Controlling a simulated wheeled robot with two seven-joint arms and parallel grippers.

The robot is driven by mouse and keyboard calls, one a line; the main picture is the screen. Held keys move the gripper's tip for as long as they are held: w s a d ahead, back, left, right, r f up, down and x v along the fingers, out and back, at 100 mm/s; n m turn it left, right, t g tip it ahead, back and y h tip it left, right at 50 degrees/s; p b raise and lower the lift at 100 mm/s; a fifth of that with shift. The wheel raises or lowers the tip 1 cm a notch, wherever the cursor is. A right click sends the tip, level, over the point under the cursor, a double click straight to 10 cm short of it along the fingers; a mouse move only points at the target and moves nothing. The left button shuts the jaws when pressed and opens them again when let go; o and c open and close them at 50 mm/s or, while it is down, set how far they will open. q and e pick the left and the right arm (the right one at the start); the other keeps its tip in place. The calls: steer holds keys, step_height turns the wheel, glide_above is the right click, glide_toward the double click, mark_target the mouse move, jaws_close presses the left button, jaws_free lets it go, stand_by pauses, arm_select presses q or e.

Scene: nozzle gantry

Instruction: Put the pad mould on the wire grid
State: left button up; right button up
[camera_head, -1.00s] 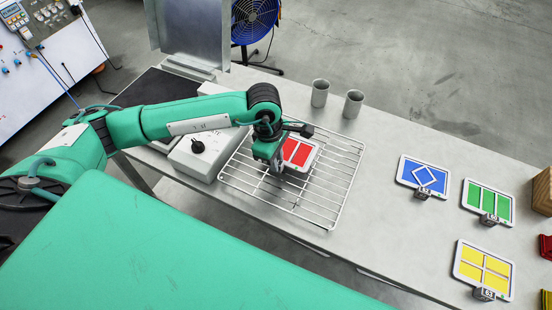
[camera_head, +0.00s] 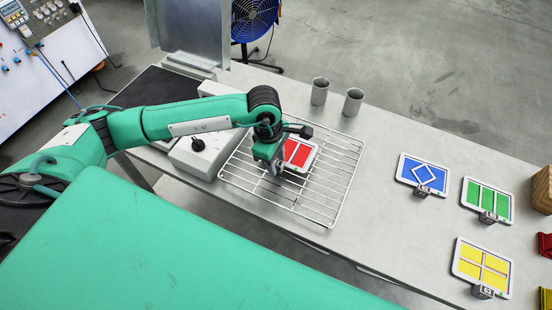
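A red mould with a white rim and white dividing bars (camera_head: 299,154) is at the wire grid (camera_head: 333,205), over its upper middle part. It looks level and seems to lie on the wires. My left gripper (camera_head: 276,170) points down at the mould's left edge, touching or very close to it. The fingertips are small and partly hidden, so I cannot tell whether they grip the mould. Blue (camera_head: 423,176), green (camera_head: 488,201) and yellow (camera_head: 483,267) moulds lie on the table at the right, each with a small numbered grey block. My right gripper is out of view.
A grey control box with a black knob (camera_head: 197,152) stands left of the grid. Two grey cups (camera_head: 320,92) stand behind it. A brown box (camera_head: 542,189) and red parts are at the right edge. The table between grid and blue mould is clear.

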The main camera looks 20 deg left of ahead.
arm_select(q)
step_height(320, 180, up, 12)
steer(key=a+b, duration=0.1)
steer(key=b, duration=0.2)
steer(key=shift+a+b, duration=0.35)
steer(key=shift+b, duration=0.05)
steer(key=shift+f, duration=0.1)
